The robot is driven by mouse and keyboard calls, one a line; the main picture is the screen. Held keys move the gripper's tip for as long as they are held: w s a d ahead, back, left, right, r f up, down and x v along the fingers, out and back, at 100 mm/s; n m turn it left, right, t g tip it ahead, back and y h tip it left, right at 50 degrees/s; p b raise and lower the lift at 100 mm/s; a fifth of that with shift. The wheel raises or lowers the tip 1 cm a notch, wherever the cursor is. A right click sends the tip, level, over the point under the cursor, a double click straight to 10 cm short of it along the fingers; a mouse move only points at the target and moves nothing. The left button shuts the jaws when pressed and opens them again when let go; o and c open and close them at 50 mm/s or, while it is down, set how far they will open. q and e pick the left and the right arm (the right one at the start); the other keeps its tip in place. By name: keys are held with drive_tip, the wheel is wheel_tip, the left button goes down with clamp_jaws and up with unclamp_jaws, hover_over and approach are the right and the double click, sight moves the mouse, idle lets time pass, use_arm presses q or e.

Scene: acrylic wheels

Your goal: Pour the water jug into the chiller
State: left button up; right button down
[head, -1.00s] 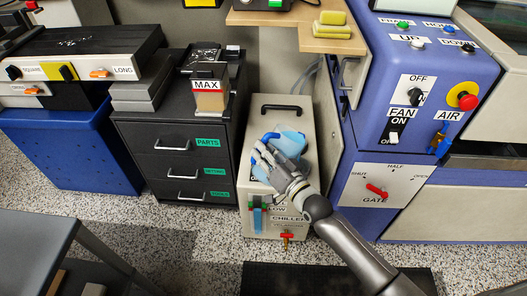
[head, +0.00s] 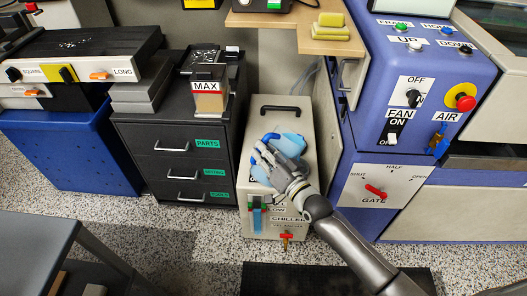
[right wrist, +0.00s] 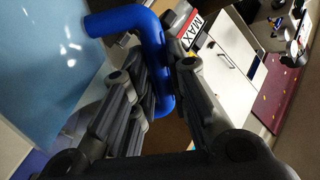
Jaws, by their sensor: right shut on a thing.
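The water jug (head: 293,141) is light blue with a darker blue handle. It is over the top of the chiller (head: 272,116), a beige box with a black carry handle, a LOW level gauge and a red tap. My right gripper (head: 272,158) is shut on the jug's handle. In the right wrist view its fingers close around the blue handle (right wrist: 148,42), with the jug's pale body (right wrist: 60,55) at the left. The jug looks tilted. My gripper hides part of the chiller top, so I cannot see its opening or any flowing water. My left gripper is out of view.
A dark drawer cabinet (head: 150,133) stands left of the chiller, with a container labelled MAX (head: 208,100) on it. A blue machine (head: 352,182) stands close on the right. A wooden shelf (head: 272,19) with yellow sponges (head: 332,30) juts out above and behind.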

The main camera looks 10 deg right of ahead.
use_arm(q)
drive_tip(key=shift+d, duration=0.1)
use_arm(e)
drive_tip(key=shift+w+r, duration=0.1)
drive_tip(key=shift+r, duration=0.2)
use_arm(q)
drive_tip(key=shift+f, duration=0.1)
use_arm(e)
drive_tip(key=shift+r, duration=0.1)
idle(0.4)
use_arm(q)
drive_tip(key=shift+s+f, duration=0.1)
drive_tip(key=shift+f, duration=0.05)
use_arm(e)
drive_tip(key=shift+d+m, duration=0.1)
drive_tip(key=shift+m, duration=0.2)
idle(0.4)
